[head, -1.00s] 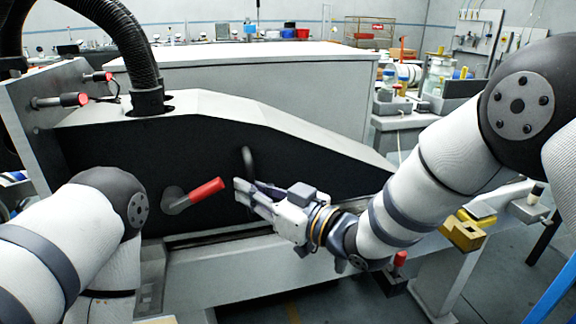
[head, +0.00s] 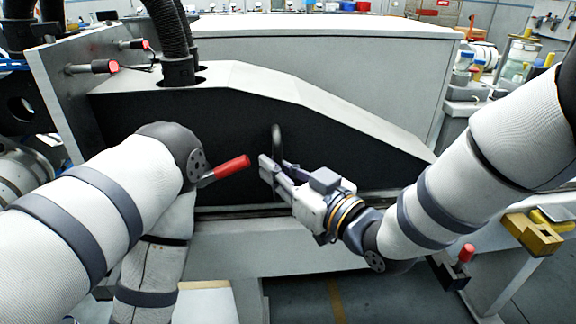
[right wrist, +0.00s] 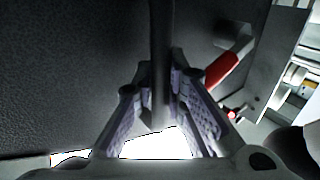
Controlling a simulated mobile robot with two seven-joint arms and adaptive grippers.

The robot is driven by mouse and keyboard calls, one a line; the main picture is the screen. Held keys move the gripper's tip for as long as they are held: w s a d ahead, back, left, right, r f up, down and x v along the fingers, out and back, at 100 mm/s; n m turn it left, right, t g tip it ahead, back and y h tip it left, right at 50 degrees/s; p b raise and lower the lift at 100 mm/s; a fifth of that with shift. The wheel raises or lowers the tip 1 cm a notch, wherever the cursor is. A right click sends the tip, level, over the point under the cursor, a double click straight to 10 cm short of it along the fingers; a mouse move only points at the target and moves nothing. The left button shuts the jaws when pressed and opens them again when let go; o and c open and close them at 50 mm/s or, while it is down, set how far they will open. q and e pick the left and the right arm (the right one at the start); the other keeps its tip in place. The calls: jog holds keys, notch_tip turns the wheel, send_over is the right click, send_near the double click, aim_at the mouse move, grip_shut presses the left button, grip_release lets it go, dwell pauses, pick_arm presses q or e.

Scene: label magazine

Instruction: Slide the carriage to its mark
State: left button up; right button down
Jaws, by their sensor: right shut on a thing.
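A large housing with a grey sloped top (head: 240,82) and a black front face (head: 345,160) stands before me. I cannot tell for certain which part is the carriage, and I make out no mark. An upright dark bar handle (head: 277,138) stands out from the black face. My right gripper (head: 272,170) is shut on the lower part of this handle. In the right wrist view the handle (right wrist: 160,60) runs down between the two fingers (right wrist: 160,110). My left arm is folded at the left, and its gripper is not in view.
A red-gripped lever (head: 232,167) is left of the handle, its base hidden behind my left arm. It also shows in the right wrist view (right wrist: 224,72). A rail (head: 235,213) runs below the black face. A yellow block (head: 532,234) and a red knob (head: 467,253) are at right.

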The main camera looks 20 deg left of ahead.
jog(key=shift+w+d+f, duration=0.2)
jog(key=shift+w+d, duration=0.05)
jog(key=shift+d, duration=0.35)
jog(key=c, duration=1.8)
grip_release()
jog(key=shift+d+t, duration=0.15)
jog(key=shift+t, duration=0.15)
jog(key=shift+o, duration=1)
jog(key=shift+w+d+m, duration=0.15)
jog(key=shift+d+m, duration=0.15)
jog(key=shift+d, duration=0.05)
jog(key=shift+a+r, duration=0.1)
jog(key=shift+a, duration=0.05)
jog(key=v, duration=1.2)
